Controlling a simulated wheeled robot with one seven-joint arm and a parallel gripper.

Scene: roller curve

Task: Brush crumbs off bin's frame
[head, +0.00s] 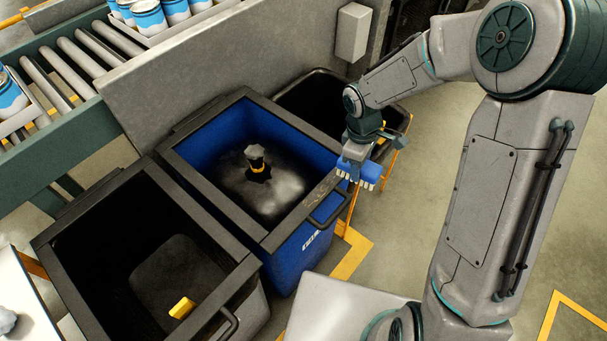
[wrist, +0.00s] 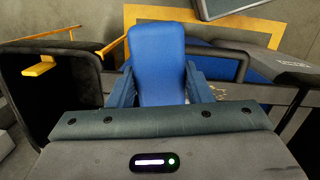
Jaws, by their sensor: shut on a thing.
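The blue bin (head: 288,262) stands in the middle of the head view, with a dark frame (head: 298,213) around its top. A grey, dusty heap (head: 280,186) lies inside it. My gripper (head: 357,156) is shut on a blue brush (head: 371,171) with pale bristles pointing down. The brush is close to the frame's right corner; I cannot tell if it touches. In the wrist view, the brush's blue body (wrist: 157,65) is between my fingers. Small tan crumbs (wrist: 217,91) show just right of the fingers, partly hidden.
A dark object with a yellow band (head: 257,166) stands in the blue bin. A roller conveyor (head: 72,75) with cans is at upper left. Open floor (head: 415,190) lies to the right.

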